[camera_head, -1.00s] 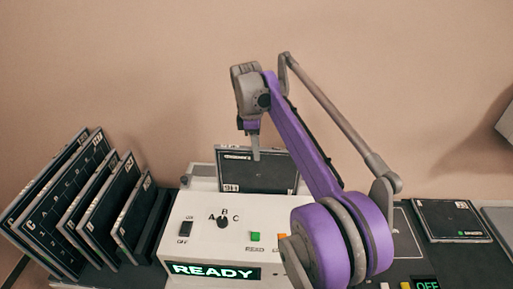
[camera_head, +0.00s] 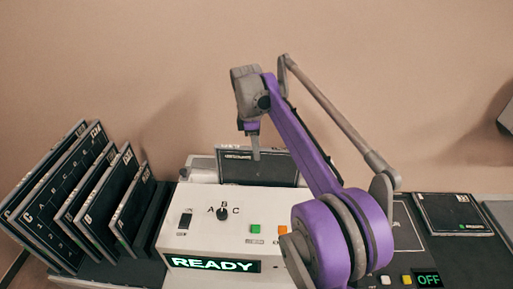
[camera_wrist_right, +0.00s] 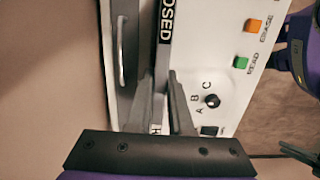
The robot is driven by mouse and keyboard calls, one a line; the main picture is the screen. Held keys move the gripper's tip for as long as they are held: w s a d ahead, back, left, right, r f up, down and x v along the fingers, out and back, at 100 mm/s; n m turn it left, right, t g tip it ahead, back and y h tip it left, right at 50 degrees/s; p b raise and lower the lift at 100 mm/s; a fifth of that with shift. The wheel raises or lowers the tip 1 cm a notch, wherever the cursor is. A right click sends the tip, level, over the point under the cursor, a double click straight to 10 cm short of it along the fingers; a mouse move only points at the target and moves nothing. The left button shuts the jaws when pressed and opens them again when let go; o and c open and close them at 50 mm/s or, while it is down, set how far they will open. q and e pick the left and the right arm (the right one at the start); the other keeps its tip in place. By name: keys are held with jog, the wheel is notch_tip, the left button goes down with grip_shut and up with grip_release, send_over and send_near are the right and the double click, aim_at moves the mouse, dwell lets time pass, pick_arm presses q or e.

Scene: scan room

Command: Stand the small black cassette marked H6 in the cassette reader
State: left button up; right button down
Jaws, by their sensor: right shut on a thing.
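The small black cassette (camera_head: 262,168) stands upright at the back of the white cassette reader (camera_head: 185,245). Its lower edge and mark are hidden behind the reader's top. My right gripper (camera_head: 256,155) is shut on its upper part from above. In the right wrist view the cassette (camera_wrist_right: 164,45) shows edge-on between my fingers (camera_wrist_right: 164,95), with a label ending in "OSED" and an "H" lower down. It is in line with the reader's slot area; how deep it sits I cannot tell. The reader's display (camera_head: 212,264) says READY. My left gripper does not show.
Several black cassettes or plates (camera_head: 50,195) lean in a rack at the left. Another black cassette (camera_head: 462,213) lies flat at the right, behind a display reading OFF (camera_head: 427,280). The reader has a dial (camera_head: 222,214), a switch and coloured buttons. The wall is close behind.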

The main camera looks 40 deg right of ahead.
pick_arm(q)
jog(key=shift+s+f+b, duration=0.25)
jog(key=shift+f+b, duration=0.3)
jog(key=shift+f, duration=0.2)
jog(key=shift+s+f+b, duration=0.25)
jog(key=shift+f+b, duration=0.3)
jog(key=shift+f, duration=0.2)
pick_arm(e)
jog(key=shift+f, duration=2.4)
jog(key=c, duration=0.7)
grip_release()
jog(key=shift+c, duration=0.2)
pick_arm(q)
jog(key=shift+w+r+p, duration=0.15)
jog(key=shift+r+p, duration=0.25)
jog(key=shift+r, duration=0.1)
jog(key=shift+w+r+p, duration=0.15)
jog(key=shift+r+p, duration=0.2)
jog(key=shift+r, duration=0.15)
pick_arm(e)
jog(key=r, duration=0.7)
jog(key=a+r, duration=0.1)
jog(key=r, duration=0.2)
jog(key=shift+w+r, duration=0.35)
jog(key=shift+r, duration=0.05)
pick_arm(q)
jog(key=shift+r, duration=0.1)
pick_arm(e)
jog(key=shift+r, duration=0.1)
